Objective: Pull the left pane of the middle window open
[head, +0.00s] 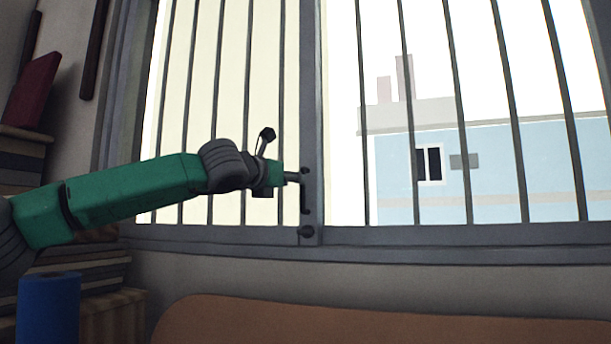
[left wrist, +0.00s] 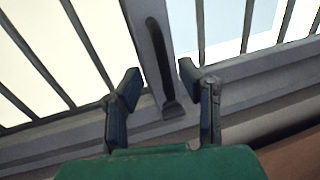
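The window's left pane (head: 232,60) has a pale yellowish area behind dark vertical bars and looks closed against the middle post. A dark upright handle (head: 304,196) sits on the grey frame at the pane's right edge; it also shows in the left wrist view (left wrist: 158,62). My left gripper (head: 290,177) reaches in from the left and is at the handle. In the left wrist view my left gripper (left wrist: 160,72) has its two dark fingers apart, with the handle in the gap between them. Whether a finger touches it, I cannot tell. My right gripper is not in view.
The right part of the window shows a light blue building (head: 440,175) outside. Stacked books (head: 22,160) and a blue cylinder (head: 50,308) stand at the left. A brown rounded surface (head: 380,322) lies below the sill (head: 450,250). The space before the right pane is clear.

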